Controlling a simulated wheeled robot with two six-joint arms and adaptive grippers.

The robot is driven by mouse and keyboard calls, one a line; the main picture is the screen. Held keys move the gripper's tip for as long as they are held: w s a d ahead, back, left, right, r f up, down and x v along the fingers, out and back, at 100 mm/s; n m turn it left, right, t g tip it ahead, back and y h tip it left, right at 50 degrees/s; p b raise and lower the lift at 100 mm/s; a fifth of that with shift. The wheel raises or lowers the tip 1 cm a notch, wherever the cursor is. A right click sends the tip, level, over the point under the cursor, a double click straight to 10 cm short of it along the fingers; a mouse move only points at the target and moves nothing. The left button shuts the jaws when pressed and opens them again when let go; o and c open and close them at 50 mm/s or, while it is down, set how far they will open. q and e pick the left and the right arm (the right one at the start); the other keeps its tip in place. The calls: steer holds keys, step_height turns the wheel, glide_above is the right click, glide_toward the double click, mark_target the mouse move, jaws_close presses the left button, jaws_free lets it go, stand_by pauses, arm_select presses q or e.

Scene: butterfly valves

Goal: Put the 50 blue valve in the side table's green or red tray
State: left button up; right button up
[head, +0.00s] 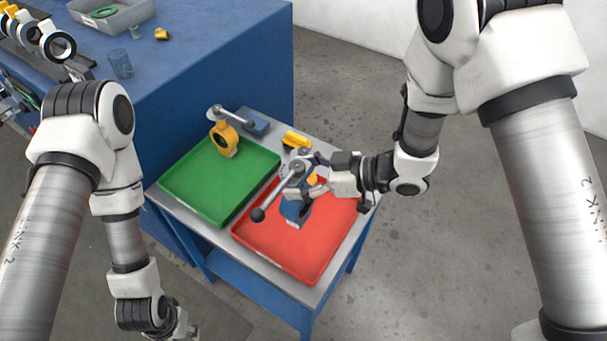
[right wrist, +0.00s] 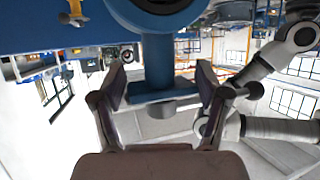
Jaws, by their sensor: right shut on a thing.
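The blue valve (head: 293,212) is over the red tray (head: 303,262), with its long grey lever and black ball end pointing to the lower left. My right gripper (head: 314,180) is shut on it. In the right wrist view the blue valve (right wrist: 157,65) shows its neck between the two fingers (right wrist: 160,92). I cannot tell whether its lower end touches the tray floor. The green tray (head: 190,190) is to the left and holds a yellow valve (head: 225,138). My left gripper (head: 183,328) is low at the bottom edge, away from the trays; its fingers are unclear.
The grey-topped side table (head: 221,234) stands beside a large blue workbench (head: 215,75).

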mark_target(307, 215)
steer(key=shift+d, duration=0.2)
steer(key=f+b, duration=0.5)
steer(key=shift+d, duration=0.3)
steer(key=f+b, duration=0.1)
steer(key=f, duration=0.1)
steer(key=f+b, duration=0.3)
steer(key=shift+s+d+f, duration=0.2)
steer(key=shift+d+f, duration=0.05)
steer(key=shift+f, duration=0.5)
arm_select(q)
step_height(307, 215, down, 9)
steer(key=d, duration=0.1)
steer(key=shift+s, duration=0.2)
steer(key=shift+d+r, duration=0.1)
steer(key=shift+f+b, duration=0.65)
steer(key=shift+b, duration=0.2)
arm_select(e)
steer(key=shift+f, duration=0.9)
arm_select(q)
steer(key=shift+r, duration=0.1)
arm_select(e)
steer(key=shift+s+f, duration=0.1)
steer(key=shift+f, duration=0.05)
